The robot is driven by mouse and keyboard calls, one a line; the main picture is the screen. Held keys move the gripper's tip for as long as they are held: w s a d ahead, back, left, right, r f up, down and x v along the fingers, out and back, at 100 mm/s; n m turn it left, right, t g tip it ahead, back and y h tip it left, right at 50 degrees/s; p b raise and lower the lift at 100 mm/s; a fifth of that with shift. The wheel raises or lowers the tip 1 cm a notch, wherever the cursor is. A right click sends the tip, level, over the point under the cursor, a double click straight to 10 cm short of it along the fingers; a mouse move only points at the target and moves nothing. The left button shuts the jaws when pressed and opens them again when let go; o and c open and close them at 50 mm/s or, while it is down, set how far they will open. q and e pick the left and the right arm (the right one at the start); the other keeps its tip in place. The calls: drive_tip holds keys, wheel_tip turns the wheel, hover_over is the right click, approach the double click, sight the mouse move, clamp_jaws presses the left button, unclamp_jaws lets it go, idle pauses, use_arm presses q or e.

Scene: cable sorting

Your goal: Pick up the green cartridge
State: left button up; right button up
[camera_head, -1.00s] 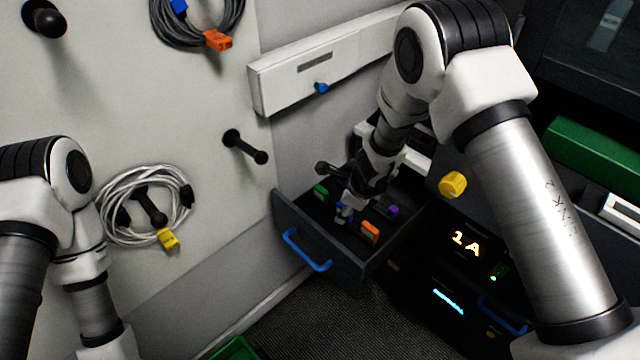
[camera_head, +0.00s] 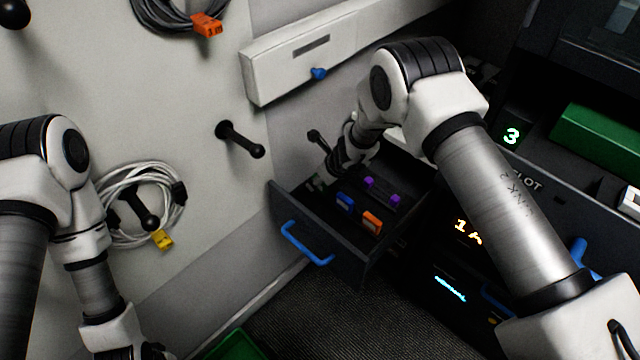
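The open dark drawer (camera_head: 345,258) with a blue handle (camera_head: 306,246) stands at the middle of the head view. My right gripper (camera_head: 316,185) reaches down into its left back part, where the green cartridge showed earlier. The green cartridge cannot be seen now; the gripper covers that spot. The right fingertips are small and partly hidden, so I cannot tell if they are open or shut on something. My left arm hangs at the lower left, with its fingers below the picture edge.
The drawer also holds a blue cartridge (camera_head: 345,201), an orange cartridge (camera_head: 371,221) and purple pieces (camera_head: 381,190). A black peg (camera_head: 240,139) juts from the wall left of the drawer. A white cable coil (camera_head: 118,190) hangs further left. A green bin (camera_head: 236,346) shows at the bottom.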

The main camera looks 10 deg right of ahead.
drive_tip(key=shift+f, duration=0.1)
clamp_jaws()
wheel_tip(320, 180, up, 14)
drive_tip(key=p, duration=0.4)
drive_tip(key=shift+f, duration=0.2)
